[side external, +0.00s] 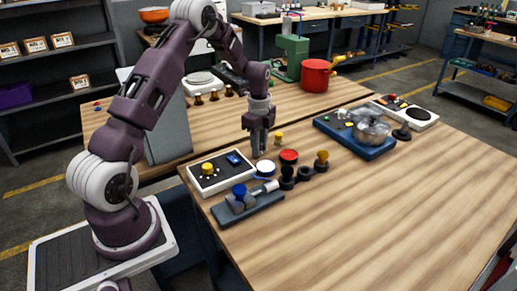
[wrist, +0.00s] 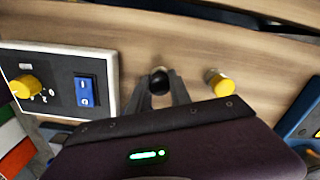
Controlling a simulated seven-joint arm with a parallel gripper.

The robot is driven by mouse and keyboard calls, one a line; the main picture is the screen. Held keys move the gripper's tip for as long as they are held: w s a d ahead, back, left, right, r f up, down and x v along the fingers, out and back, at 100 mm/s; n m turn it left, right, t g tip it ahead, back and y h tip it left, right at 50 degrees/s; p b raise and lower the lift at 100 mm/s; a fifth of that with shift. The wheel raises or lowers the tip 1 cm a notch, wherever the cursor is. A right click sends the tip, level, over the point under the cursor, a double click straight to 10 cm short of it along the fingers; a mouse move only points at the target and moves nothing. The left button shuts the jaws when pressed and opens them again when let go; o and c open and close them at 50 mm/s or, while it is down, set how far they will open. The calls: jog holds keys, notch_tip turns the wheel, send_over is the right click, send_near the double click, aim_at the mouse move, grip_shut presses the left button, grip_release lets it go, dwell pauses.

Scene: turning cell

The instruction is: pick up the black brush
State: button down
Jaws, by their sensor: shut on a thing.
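My gripper (side external: 258,152) points down over the near table, just behind the white-edged control panel. In the wrist view my gripper (wrist: 160,88) is shut on a small round black end, which looks like the top of the black brush (wrist: 160,80). The rest of the brush is hidden beneath that end and between the fingers. In the side external view I cannot make out the brush between the fingers. I cannot tell whether it touches the table.
The control panel (side external: 221,180) with yellow knob and blue switch is close by. A yellow-topped piece (wrist: 220,83) stands just right of my fingers. Red-topped (side external: 289,156) and white-topped round pieces are near. A blue-based device (side external: 355,145) stands farther right. The table's front right is clear.

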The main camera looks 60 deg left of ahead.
jog(key=shift+r, duration=0.15)
notch_tip(320, 180, up, 10)
jog(key=shift+f, duration=0.1)
dwell(0.3)
jog(key=c, duration=2)
grip_release()
grip_shut()
